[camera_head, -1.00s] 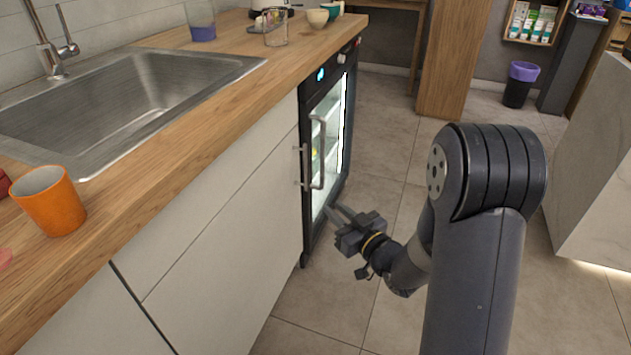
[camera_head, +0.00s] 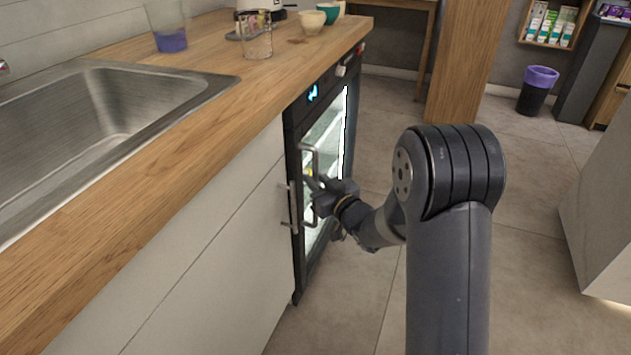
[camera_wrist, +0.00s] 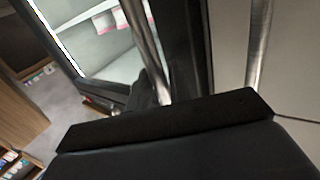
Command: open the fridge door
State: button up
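The fridge (camera_head: 325,135) is built in under the counter, with a dark frame and a lit glass door (camera_head: 336,125) that looks shut. Its upright metal bar handle (camera_head: 316,158) is on the door's left side. The handle also shows in the wrist view (camera_wrist: 145,40), running down behind my gripper's body. My gripper (camera_head: 315,184) is at the lower half of this handle. Its fingers look apart, with one dark finger (camera_wrist: 144,92) close beside the bar; the other is hard to make out. Whether they touch the bar is hidden.
A white cabinet front (camera_head: 215,255) with its own bar handle (camera_head: 290,205) stands directly left of the fridge. The wooden counter (camera_head: 190,120) with the sink (camera_head: 110,130) is above. The floor (camera_head: 375,150) in front of the fridge is clear.

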jog(key=shift+w+a, duration=0.1)
jog(key=shift+w, duration=0.05)
grip_shut()
dwell(0.4)
